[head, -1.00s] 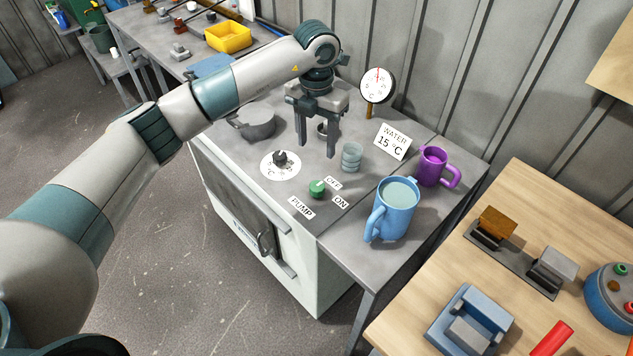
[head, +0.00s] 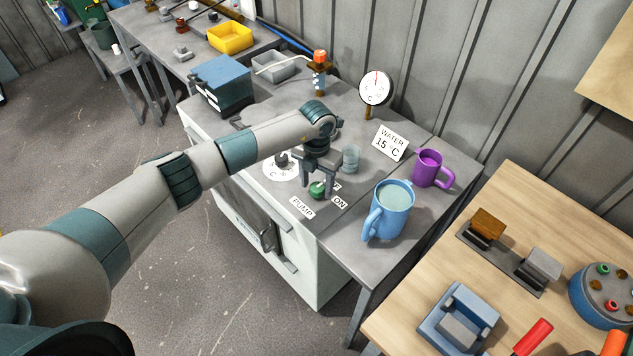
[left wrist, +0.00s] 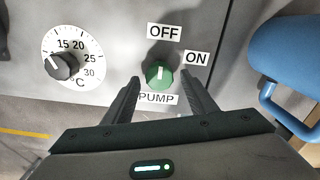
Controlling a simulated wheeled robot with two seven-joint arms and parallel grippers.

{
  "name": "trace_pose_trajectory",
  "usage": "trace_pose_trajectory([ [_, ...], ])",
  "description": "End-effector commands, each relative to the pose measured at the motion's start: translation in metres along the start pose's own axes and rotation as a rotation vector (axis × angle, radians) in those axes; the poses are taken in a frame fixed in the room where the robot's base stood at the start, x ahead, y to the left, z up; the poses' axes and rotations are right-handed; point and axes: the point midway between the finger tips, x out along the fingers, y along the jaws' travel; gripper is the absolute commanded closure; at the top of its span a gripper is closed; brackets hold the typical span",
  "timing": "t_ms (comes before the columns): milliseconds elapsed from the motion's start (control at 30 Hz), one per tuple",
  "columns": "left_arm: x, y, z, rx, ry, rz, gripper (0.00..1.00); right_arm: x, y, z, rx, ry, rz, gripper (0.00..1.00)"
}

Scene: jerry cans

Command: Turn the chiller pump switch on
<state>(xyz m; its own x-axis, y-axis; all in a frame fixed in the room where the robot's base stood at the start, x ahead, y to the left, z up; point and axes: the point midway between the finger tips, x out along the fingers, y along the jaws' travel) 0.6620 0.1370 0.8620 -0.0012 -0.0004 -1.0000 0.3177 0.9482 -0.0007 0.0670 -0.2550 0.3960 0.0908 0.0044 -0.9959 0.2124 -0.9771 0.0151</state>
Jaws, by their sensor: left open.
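The green pump switch (head: 317,189) is a round knob on the grey top of the chiller (head: 335,225). In the left wrist view the knob (left wrist: 159,75) has a pale pointer mark directed toward the OFF label (left wrist: 164,33). The ON label (left wrist: 197,58) is at its right and the PUMP label (left wrist: 157,99) is below it. My left gripper (head: 317,195) is open and points down, with its fingers on either side of the knob. In the left wrist view its fingertips (left wrist: 161,82) flank the knob, with gaps visible. My right gripper is not in view.
A temperature dial (left wrist: 62,66) sits left of the switch. A WATER 15 °C sign (head: 391,142) and a round gauge (head: 376,88) are behind. A wooden table (head: 440,300) is at right.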

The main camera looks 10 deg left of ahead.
Motion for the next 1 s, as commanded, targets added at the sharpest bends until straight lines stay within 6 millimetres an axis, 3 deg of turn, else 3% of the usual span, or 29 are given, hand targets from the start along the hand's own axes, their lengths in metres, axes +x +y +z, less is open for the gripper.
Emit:
trace_pose_trajectory([
  [400,0.0068,0.0003,0.0,0.001,0.0,0.0,0.48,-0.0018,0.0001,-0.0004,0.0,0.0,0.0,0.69],
  [433,0.0068,0.0003,-0.0001,0.001,0.0,0.0,0.51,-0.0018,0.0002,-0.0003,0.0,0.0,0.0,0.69],
  [600,0.0066,0.0004,-0.0001,0.0,0.0,0.0,0.9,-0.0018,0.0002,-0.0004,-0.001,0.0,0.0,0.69],
  [1000,0.0083,0.001,0.0005,0.037,-0.001,0.001,0.89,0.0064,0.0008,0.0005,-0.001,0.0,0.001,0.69],
])
